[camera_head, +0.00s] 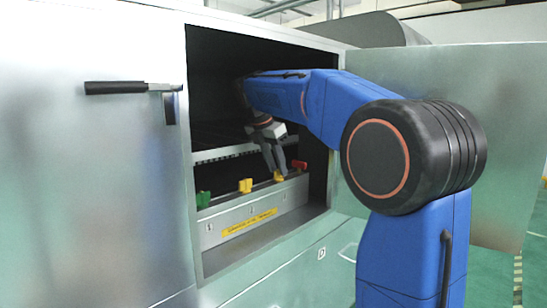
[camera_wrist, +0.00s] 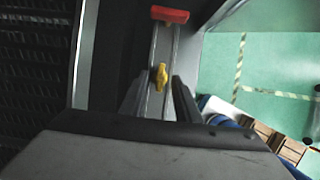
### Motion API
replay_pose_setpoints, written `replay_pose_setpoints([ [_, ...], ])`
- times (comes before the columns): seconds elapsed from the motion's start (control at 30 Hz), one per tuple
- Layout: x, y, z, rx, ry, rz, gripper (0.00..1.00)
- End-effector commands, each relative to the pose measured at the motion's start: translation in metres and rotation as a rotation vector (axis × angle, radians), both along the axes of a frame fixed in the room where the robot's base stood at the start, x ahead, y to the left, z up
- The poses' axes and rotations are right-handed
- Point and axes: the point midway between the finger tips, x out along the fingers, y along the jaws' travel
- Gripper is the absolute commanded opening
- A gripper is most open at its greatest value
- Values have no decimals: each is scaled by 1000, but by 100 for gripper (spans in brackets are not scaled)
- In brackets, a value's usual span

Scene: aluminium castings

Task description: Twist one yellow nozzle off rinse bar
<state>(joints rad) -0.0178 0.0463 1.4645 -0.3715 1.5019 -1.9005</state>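The rinse bar (camera_head: 262,185) runs along the front of the open cabinet. It carries a green nozzle (camera_head: 203,200) at the left, a yellow nozzle (camera_head: 245,186), a second yellow nozzle (camera_head: 279,176) and a red nozzle (camera_head: 299,165) at the right. My gripper (camera_head: 275,172) points down at the second yellow nozzle. In the wrist view, the fingers of my gripper (camera_wrist: 160,82) are apart, with this yellow nozzle (camera_wrist: 161,75) between their tips and a gap on each side. I cannot tell how far the fingers reach down around it.
The cabinet opening frames my arm; its left door panel (camera_head: 100,190) has a black handle (camera_head: 130,88), and an open door (camera_head: 480,130) stands at the right. A yellow label (camera_head: 249,222) is on the panel below the bar. The cabinet's inside is dark.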

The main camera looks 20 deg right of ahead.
Motion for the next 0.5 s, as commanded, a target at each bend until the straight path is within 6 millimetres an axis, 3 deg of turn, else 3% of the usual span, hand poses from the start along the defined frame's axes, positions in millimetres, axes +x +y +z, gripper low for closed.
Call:
replay_pose_setpoints([
  [0.2, 2, -5, -13, 0, 0, 0, 30],
  [0.5, 2, -5, -14, 0, 0, -1, 27],
])
